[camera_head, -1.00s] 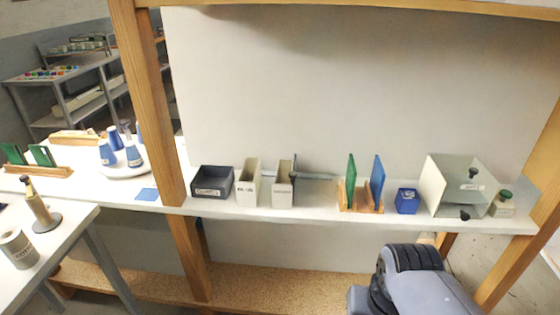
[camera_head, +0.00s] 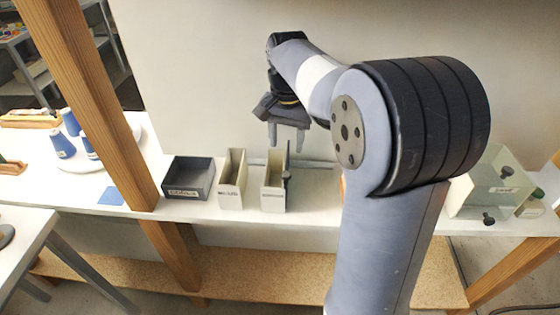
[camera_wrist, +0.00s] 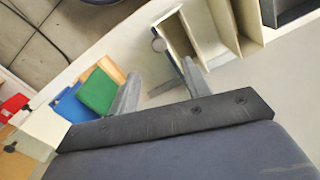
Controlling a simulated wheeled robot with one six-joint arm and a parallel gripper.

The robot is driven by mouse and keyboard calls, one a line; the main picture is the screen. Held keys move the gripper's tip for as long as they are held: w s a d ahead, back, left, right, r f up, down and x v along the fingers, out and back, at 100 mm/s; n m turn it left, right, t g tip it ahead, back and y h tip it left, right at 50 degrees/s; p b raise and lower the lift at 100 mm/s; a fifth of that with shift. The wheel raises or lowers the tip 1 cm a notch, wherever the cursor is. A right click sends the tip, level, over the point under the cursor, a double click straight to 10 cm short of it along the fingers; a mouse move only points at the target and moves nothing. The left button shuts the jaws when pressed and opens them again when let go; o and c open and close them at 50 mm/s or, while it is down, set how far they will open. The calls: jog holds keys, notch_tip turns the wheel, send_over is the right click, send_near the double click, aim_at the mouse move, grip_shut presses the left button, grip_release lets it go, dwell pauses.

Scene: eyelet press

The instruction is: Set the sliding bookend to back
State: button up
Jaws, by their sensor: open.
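The sliding bookend (camera_head: 288,176) is a thin dark upright plate with a small knob, close against the right side of the right-hand pale file box (camera_head: 272,190). A grey rail (camera_head: 315,166) runs along the shelf to its right. In the wrist view the bookend's round grey knob (camera_wrist: 158,45) shows beside the file box (camera_wrist: 181,38). My gripper (camera_head: 287,142) is open and empty, pointing down above the shelf near the bookend. In the wrist view the fingers (camera_wrist: 160,68) are apart, with the knob beyond them; I cannot tell the exact gap.
Left of the bookend stand another pale file box (camera_head: 232,183) and a dark open tray (camera_head: 188,178). Green (camera_wrist: 97,92) and blue (camera_wrist: 72,104) upright panels stand on the bookend's other side. A clear-fronted box (camera_head: 487,190) stands at the shelf's right. My arm hides the shelf's middle.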

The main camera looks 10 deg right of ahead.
aim_at(286, 173)
notch_tip(286, 173, down, 10)
jog(key=shift+r, duration=0.15)
dwell(0.3)
grip_shut()
dwell(0.4)
